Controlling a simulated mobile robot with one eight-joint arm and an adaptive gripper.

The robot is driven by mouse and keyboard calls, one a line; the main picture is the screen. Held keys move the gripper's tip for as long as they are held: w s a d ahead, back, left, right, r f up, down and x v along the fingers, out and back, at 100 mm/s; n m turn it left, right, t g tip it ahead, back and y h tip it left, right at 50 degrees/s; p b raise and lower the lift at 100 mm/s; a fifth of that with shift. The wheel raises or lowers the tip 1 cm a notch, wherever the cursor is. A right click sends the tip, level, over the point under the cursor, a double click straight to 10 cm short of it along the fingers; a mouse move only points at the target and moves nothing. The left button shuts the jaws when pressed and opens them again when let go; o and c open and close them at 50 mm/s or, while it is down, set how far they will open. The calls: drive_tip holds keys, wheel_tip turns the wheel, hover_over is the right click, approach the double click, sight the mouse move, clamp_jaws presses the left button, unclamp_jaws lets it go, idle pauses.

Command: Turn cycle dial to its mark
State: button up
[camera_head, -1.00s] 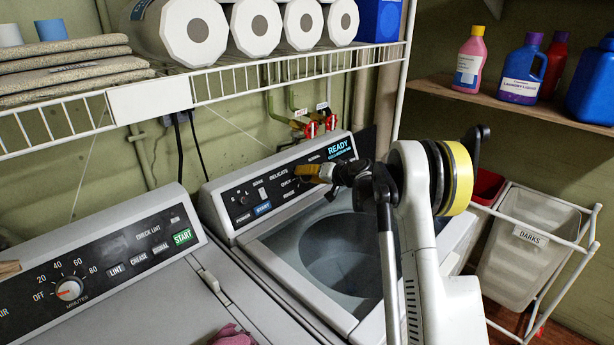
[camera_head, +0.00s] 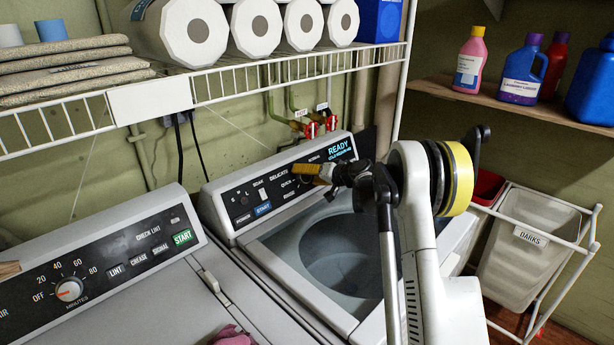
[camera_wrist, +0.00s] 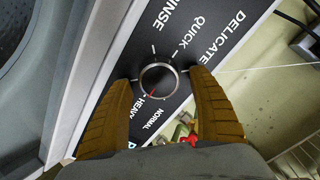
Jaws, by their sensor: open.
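The cycle dial (camera_wrist: 160,85) is a round knob with a silver rim on the washer's dark control panel (camera_wrist: 176,50). Its red pointer is at the lower left of the knob, toward the HEAVY label. Tick marks and the labels RINSE, QUICK, DELICATE and NORMAL surround it. My gripper (camera_wrist: 160,79) is open, with one yellow-brown finger on each side of the dial. Whether either finger touches the rim I cannot tell. In the head view my gripper (camera_head: 303,172) is over the panel and hides the dial.
The washer's READY display (camera_head: 340,149) is lit behind my gripper. The open tub (camera_head: 345,255) lies in front of the panel. A wire shelf (camera_head: 240,87) with paper rolls runs above. A dryer (camera_head: 110,255) with its own dial stands at the left.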

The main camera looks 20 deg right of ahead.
drive_tip(key=v, duration=1.2)
